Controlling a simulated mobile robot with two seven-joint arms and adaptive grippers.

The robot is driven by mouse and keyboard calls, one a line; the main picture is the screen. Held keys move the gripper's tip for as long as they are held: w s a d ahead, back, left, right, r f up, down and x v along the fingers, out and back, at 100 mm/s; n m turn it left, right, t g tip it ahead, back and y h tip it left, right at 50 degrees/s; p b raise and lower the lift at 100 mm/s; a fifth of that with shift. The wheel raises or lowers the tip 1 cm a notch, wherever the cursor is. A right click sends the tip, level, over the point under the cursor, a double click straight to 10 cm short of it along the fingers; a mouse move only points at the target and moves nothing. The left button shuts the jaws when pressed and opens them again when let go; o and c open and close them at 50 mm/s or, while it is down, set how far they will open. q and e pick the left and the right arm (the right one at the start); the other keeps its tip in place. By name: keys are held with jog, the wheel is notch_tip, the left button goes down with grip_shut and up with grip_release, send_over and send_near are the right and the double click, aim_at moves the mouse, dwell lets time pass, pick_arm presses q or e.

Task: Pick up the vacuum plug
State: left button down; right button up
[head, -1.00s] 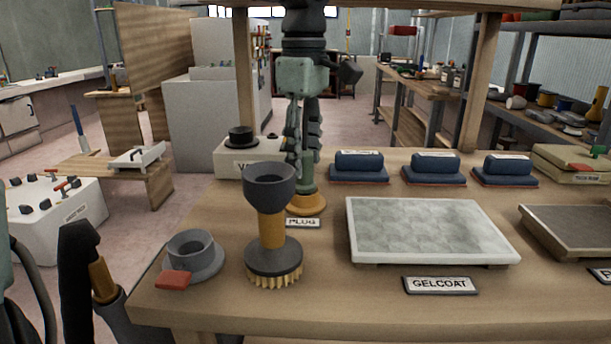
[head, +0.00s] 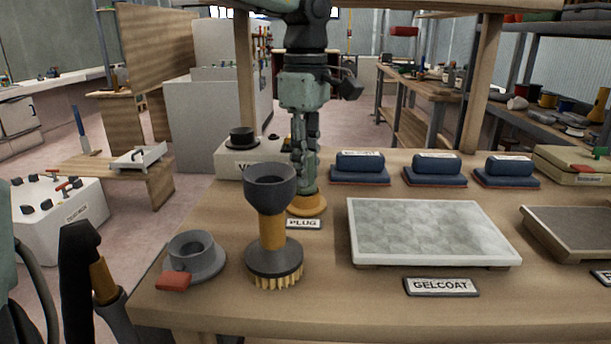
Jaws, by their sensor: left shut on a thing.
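The vacuum plug stands on the workbench behind the PLUG label (head: 303,223). Its orange base ring (head: 306,206) shows below the fingers and appears to rest on the bench. Its green body is mostly hidden by the fingers. My left gripper (head: 304,176) comes down from above, fingers pointing down, and is shut on the plug.
A dark funnel-topped brush (head: 274,235) stands close in front of the plug. A grey ring-shaped part (head: 193,256) sits at the left. The gelcoat tray (head: 430,232) lies right, with blue blocks (head: 361,166) behind it. A white box (head: 238,160) stands behind left.

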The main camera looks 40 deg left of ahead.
pick_arm(q)
jog(key=shift+r, duration=0.1)
jog(key=shift+r, duration=0.65)
notch_tip(320, 180, up, 3)
jog(key=shift+f, duration=0.1)
jog(key=s+a+r, duration=0.1)
jog(key=a+r, duration=0.2)
jog(key=a, duration=0.2)
jog(key=s+a+r+p, duration=0.1)
jog(key=s+a+r, duration=0.1)
jog(key=a, duration=0.4)
jog(key=shift+s+r, duration=0.2)
jog(key=shift+r, duration=0.65)
